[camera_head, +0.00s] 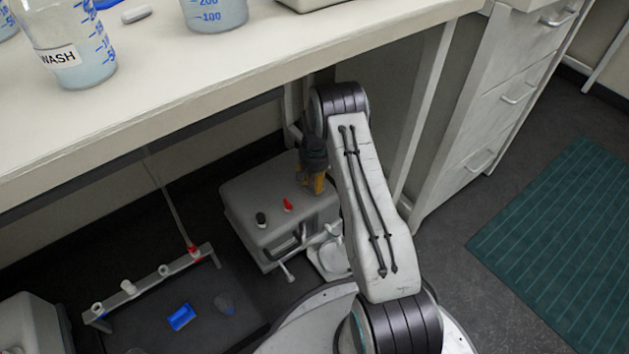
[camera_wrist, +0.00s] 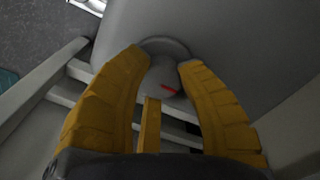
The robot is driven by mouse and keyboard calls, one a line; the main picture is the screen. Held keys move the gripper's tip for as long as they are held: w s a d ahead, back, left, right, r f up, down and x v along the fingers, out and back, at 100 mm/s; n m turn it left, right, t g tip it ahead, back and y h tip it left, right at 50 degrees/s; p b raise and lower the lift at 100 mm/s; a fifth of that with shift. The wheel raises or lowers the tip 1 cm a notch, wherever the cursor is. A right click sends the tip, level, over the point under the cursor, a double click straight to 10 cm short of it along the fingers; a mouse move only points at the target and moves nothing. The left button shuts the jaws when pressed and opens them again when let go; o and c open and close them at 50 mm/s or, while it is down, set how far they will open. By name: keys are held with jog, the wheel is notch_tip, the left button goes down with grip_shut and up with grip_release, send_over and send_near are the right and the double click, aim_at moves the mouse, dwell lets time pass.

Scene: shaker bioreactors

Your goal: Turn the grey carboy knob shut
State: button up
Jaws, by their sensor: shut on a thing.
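The grey carboy (camera_head: 250,190) stands on the floor under the bench. My gripper (camera_head: 313,186) reaches down to the right part of its top, with yellow fingers pointing downward. In the wrist view the two yellow fingertips (camera_wrist: 164,62) close on opposite sides of the round grey knob (camera_wrist: 158,76). The knob has a short red mark on it, pointing to the lower right in that view. The fingers cover part of the knob's sides. In the head view my gripper and arm hide the knob.
A black cap (camera_head: 261,219) and a red piece (camera_head: 288,204) stand on the carboy top, left of my gripper. The bench (camera_head: 180,100) overhangs close by, with bottles on it. A rack (camera_head: 150,283) stands at lower left.

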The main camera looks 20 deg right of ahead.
aim_at(314, 181)
jog(key=o, duration=1.2)
notch_tip(314, 181, up, 12)
jog(key=shift+s, duration=0.1)
dwell(0.5)
